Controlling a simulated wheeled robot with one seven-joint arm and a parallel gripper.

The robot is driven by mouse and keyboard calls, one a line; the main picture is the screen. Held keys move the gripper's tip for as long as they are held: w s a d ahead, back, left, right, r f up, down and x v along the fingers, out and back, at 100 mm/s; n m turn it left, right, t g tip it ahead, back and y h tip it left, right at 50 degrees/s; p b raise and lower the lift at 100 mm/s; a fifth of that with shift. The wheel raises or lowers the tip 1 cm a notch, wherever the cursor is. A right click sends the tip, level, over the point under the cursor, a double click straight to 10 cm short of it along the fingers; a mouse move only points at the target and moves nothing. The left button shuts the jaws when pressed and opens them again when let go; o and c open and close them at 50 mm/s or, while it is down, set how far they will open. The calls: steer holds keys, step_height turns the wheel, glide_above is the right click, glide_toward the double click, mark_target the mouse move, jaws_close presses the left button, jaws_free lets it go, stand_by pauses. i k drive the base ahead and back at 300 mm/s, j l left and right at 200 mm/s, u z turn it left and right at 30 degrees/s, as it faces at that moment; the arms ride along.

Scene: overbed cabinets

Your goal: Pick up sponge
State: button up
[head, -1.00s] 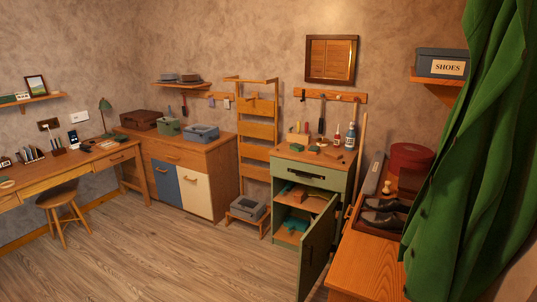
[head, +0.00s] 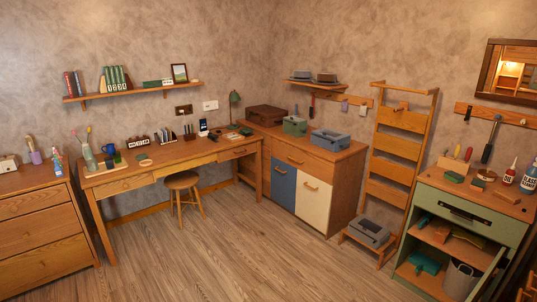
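I cannot make out for certain which thing is the sponge. Small green blocks (head: 454,177) lie on top of the green cabinet (head: 480,210) at the right, in front of a wooden box. Inside this open cabinet, a teal item (head: 424,262) lies on the lower level, and a darker green item (head: 470,241) lies on the shelf. A small green item (head: 144,157) also lies on the desk (head: 185,152). All are too small to identify. My gripper is not in view.
The cabinet's open door (head: 490,278) sticks out at lower right. A grey bin (head: 461,279) stands inside. A stool (head: 183,183) stands at the desk, and a grey crate (head: 369,233) sits on a low step by the ladder rack. The middle floor (head: 240,255) is clear.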

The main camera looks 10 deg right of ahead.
mark_target(456, 179)
steer(key=i+j+z, duration=0.1)
steer(key=i+z, duration=0.15)
steer(key=i, duration=0.35)
steer(key=i+j+z, duration=0.25)
steer(key=i, duration=0.35)
steer(key=i+l+z, duration=0.2)
steer(key=i+z, duration=0.2)
steer(key=i, duration=0.5)
steer(key=i+j+z, duration=0.1)
steer(key=i+z, duration=0.35)
steer(key=i, duration=0.45)
steer(key=i+l+u, duration=0.2)
steer(key=i, duration=0.25)
steer(key=i+l+u, duration=0.25)
steer(key=i, duration=0.2)
steer(key=i+l+u, duration=0.2)
steer(key=i, duration=0.2)
